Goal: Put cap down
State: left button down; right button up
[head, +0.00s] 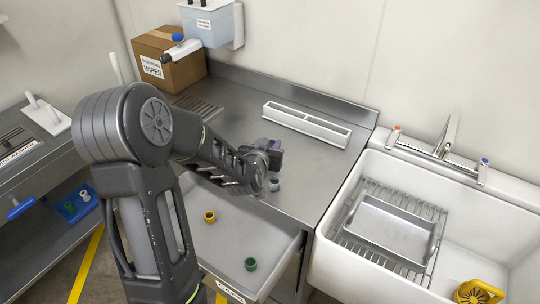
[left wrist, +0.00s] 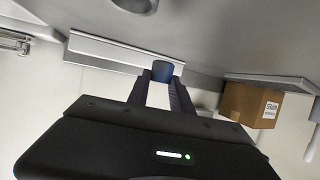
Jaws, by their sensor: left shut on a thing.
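My left gripper (head: 270,152) is over the steel counter (head: 325,185), near its front edge above the open drawer. In the left wrist view its fingers (left wrist: 162,82) are shut on a dark blue cap (left wrist: 162,68). In the head view the cap is mostly hidden by the gripper. A small grey piece (head: 273,184) shows just below the gripper at the counter's front edge. A yellow cap (head: 210,217) and a green cap (head: 251,264) lie apart in the open drawer (head: 228,240). My right gripper is not in view.
A long white divided tray (head: 307,125) stands at the back of the counter. A cardboard wipes box (head: 168,58) is at the back left. To the right is a white sink (head: 345,275) with a rack and metal tray (head: 392,228). The counter's right part is clear.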

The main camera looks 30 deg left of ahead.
pick_arm(q)
jog(key=shift+f, duration=2.15)
jog(key=shift+f, duration=0.1)
jog(key=c, duration=1.1)
grip_release()
jog(key=shift+c, duration=0.2)
